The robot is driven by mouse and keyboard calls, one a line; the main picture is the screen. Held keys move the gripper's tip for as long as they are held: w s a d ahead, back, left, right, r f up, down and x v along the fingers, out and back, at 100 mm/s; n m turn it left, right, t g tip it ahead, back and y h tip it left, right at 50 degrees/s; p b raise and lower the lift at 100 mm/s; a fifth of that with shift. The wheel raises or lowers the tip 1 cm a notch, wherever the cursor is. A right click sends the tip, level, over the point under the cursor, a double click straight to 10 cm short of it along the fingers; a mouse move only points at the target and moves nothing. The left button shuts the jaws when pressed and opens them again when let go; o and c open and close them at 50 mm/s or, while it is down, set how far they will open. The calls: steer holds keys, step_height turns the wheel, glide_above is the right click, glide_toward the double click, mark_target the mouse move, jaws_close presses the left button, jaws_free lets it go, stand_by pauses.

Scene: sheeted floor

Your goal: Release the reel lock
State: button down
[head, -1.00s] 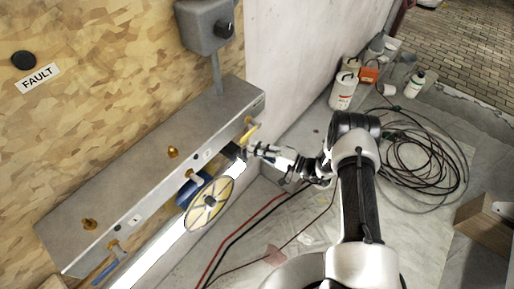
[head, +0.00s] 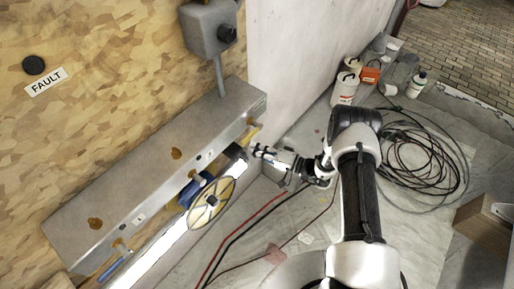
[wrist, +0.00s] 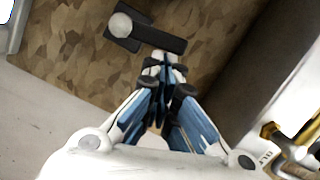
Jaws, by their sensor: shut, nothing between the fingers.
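The reel (head: 226,192), a pale yellow spoked disc with a dark hub, stands below the front of a long grey metal housing (head: 130,170). A blue part sits behind it. My gripper (head: 256,150) is just beyond the reel's upper right, near the housing's right end. In the wrist view my gripper (wrist: 162,62) has its fingertips together, with nothing seen between them. Just ahead of them is a dark bar (wrist: 160,38) on a dark plate with a round grey knob (wrist: 121,25), against the wood board. I cannot tell whether this is the reel lock.
A grey box (head: 208,28) with a black knob stands above the housing. A FAULT label (head: 46,82) is on the board. Red and black cables cross the sheeted floor; a cable coil (head: 425,165) and containers (head: 344,88) lie to the right.

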mark_target(246, 159)
steer(key=shift+s+a+n+h+p, duration=0.2)
steer(key=shift+s+a+n+h, duration=0.1)
steer(key=shift+s+a+n, duration=0.6)
steer(key=shift+s+a+n+h+p, duration=0.15)
steer(key=shift+s+a+n+h, duration=0.15)
steer(key=shift+s+a+n, duration=0.6)
steer(key=shift+s+d, duration=0.15)
steer(key=shift+s, duration=0.15)
